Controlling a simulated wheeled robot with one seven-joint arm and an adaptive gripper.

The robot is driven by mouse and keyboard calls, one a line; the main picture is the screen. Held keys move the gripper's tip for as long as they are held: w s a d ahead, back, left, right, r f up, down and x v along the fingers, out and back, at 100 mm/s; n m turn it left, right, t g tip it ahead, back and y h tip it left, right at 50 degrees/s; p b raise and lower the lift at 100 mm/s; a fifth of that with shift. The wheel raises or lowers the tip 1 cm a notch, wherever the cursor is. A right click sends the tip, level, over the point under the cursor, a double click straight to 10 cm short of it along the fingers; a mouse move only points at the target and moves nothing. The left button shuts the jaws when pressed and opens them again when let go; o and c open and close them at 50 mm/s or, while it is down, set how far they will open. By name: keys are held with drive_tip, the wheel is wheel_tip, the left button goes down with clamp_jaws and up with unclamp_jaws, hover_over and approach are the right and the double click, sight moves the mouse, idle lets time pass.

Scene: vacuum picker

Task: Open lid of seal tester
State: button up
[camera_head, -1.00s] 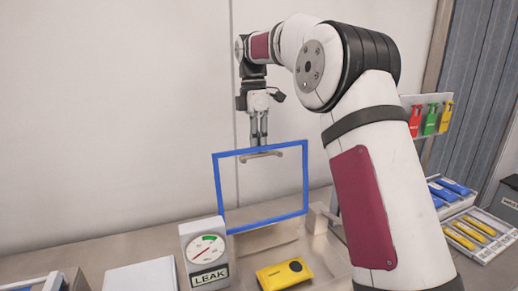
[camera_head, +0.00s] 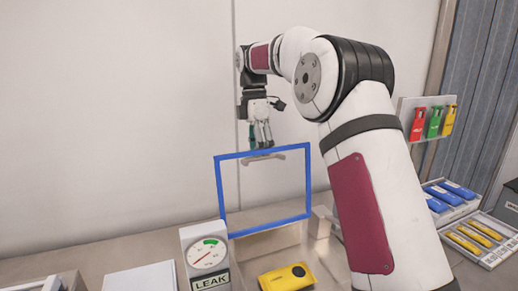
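The seal tester's lid is a clear pane in a blue frame (camera_head: 220,196). It stands raised, close to upright, above the metal seal tester body (camera_head: 268,240). A small grey handle (camera_head: 264,158) sits just under the frame's top edge. My gripper (camera_head: 262,147) points down at the top edge of the lid, just above the handle. Its fingers look slightly apart with nothing visible between them. Whether the fingertips touch the frame or handle is too small to tell. A yellow device (camera_head: 286,277) lies in the opened tester.
A LEAK gauge (camera_head: 206,258) stands left of the tester, beside a white box (camera_head: 140,279). Trays of blue packs (camera_head: 456,188) and yellow packs (camera_head: 471,238) are at right. Red, green and yellow tags (camera_head: 430,121) hang behind them. The wall behind the lid is bare.

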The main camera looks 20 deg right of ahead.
drive_tip(key=shift+f, duration=0.55)
drive_tip(key=shift+w+r, duration=0.25)
drive_tip(key=shift+r, duration=1.05)
drive_tip(key=shift+w+r, duration=0.25)
drive_tip(key=shift+r, duration=1.05)
drive_tip(key=shift+w+r, duration=0.25)
drive_tip(key=shift+r, duration=1.05)
drive_tip(key=shift+s, duration=0.1)
